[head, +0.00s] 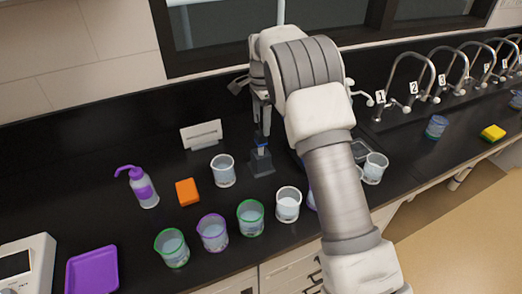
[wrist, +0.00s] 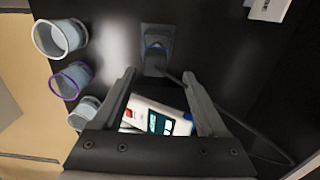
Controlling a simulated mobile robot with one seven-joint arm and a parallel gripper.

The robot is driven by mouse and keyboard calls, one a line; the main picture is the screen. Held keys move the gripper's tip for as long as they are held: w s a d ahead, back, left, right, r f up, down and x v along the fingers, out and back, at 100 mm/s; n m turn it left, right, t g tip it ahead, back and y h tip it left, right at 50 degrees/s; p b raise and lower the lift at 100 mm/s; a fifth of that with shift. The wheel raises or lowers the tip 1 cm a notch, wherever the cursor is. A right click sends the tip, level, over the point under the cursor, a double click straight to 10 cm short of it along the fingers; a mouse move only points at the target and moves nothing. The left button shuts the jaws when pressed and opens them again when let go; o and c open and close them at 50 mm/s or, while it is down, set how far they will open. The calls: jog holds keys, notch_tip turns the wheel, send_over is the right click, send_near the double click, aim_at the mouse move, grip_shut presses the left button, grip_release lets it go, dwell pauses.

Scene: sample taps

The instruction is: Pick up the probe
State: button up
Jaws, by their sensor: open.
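The probe (head: 263,147) shows as a small blue-and-dark piece upright in a dark stand (head: 262,166) on the black counter. In the wrist view the probe (wrist: 155,46) appears with its blue part at the stand (wrist: 157,68), beyond the fingertips. My gripper (head: 262,124) is above the stand, pointing down, with its fingers apart. In the wrist view my gripper (wrist: 159,77) is open, with no object held between its fingers. I cannot tell how far the fingertips are from the probe.
A white meter with a screen (wrist: 158,118) lies near the stand, mostly hidden by my arm in the head view. A dark cable (wrist: 240,128) curves across the counter. Several beakers (head: 223,170) stand close by. A white sign (head: 201,134) and orange block (head: 187,191) are to the left.

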aim_at(261, 140)
jog(key=shift+f, duration=0.9)
jog(key=shift+s+a+f+p, duration=0.1)
jog(key=shift+s+f+p, duration=0.05)
jog(key=shift+f, duration=0.75)
jog(key=shift+s+d+f+p, duration=0.1)
jog(key=shift+s+f+p, duration=0.1)
jog(key=shift+f, duration=0.7)
jog(key=shift+s+a+f+p, duration=0.1)
jog(key=shift+f+p, duration=0.05)
jog(key=shift+f, duration=0.75)
jog(key=shift+c, duration=0.3)
grip_shut()
